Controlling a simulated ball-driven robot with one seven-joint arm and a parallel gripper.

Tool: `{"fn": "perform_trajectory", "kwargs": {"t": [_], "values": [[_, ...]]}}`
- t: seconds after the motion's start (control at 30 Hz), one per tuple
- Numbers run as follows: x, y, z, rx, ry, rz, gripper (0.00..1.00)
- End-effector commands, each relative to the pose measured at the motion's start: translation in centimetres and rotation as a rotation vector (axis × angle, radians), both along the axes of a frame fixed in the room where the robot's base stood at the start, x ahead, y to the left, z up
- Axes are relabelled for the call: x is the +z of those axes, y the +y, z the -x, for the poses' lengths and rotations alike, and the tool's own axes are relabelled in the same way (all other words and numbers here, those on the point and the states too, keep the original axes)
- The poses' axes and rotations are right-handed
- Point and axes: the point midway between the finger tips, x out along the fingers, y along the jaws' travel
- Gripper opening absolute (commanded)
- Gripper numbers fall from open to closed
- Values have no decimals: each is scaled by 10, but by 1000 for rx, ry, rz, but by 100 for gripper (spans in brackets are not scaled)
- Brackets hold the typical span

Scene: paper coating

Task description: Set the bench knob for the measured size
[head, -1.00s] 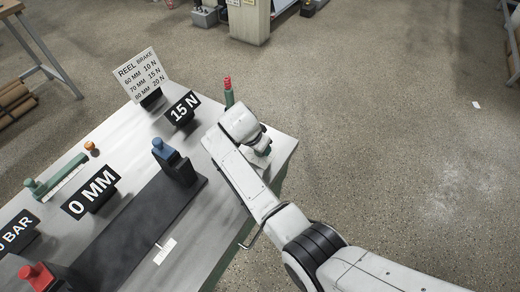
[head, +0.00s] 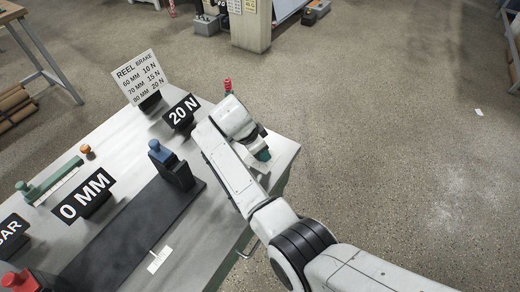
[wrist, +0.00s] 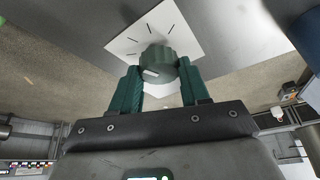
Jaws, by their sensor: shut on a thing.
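The bench knob (wrist: 158,65) is dark grey-green and round with a white pointer mark, on a white dial plate (wrist: 185,32) with black tick marks, in the wrist view. My gripper (wrist: 158,82) has its two green fingers shut on the knob, one on each side. In the head view my arm hides the knob, and a green part of my gripper (head: 263,155) shows at the bench's right end. The brake display (head: 181,111) reads 20 N. The sign (head: 140,78) lists reel brake values: 60 MM 10 N, 70 MM 15 N, 80 MM 20 N. The size display (head: 83,197) reads 0 MM.
The metal bench (head: 215,225) carries a dark strip (head: 130,230) with a blue-topped block (head: 172,165) and a red-topped one (head: 22,279). A green slide (head: 50,181) lies at left. A red-topped post (head: 228,87) stands behind my arm. Floor to the right is open.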

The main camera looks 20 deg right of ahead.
Motion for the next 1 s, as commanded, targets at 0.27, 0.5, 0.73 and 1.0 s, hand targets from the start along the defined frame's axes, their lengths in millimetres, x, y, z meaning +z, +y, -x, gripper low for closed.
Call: {"fn": "perform_trajectory", "kwargs": {"t": [0.27,0.5,0.73,1.0], "values": [[-1,1,0,2,0,-2,55],[0,0,0,2,0,-1,70],[4,2,0,3,-1,0,70],[43,18,2,3,-4,-1,70]]}}
